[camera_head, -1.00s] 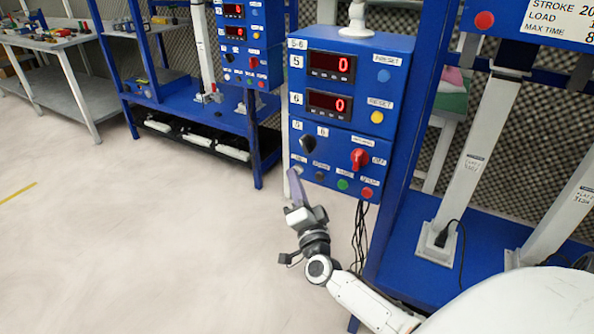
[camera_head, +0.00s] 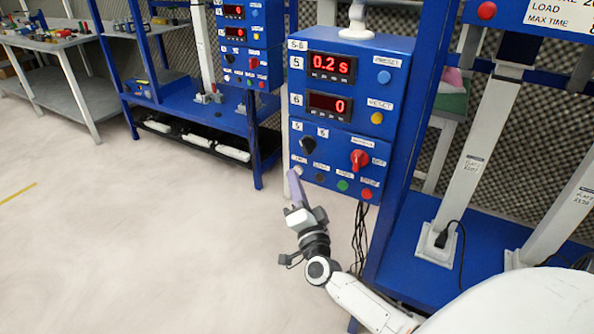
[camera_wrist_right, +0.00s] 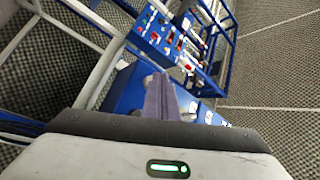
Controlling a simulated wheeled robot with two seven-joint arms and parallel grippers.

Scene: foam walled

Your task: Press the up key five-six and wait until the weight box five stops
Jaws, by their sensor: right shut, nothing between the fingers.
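The blue control box (camera_head: 330,135) marked 5-6 stands in the middle of the head view. Its upper display (camera_head: 331,67), beside the 5, reads 0.2 s; its lower display (camera_head: 329,104), beside the 6, reads 0. My right gripper (camera_head: 295,174) is shut and empty, its purple fingertips at the left end of the box's bottom row of keys. The up key is hidden behind the tips; I cannot clearly see the contact. The shut fingers also show in the right wrist view (camera_wrist_right: 168,97). I cannot make out weight box five. My left gripper is out of view.
A black knob (camera_head: 308,145), a red switch (camera_head: 360,159), a green button (camera_head: 343,186) and a red button (camera_head: 367,194) sit close by on the panel. A blue frame (camera_head: 410,110) stands to the right. The floor at left is clear.

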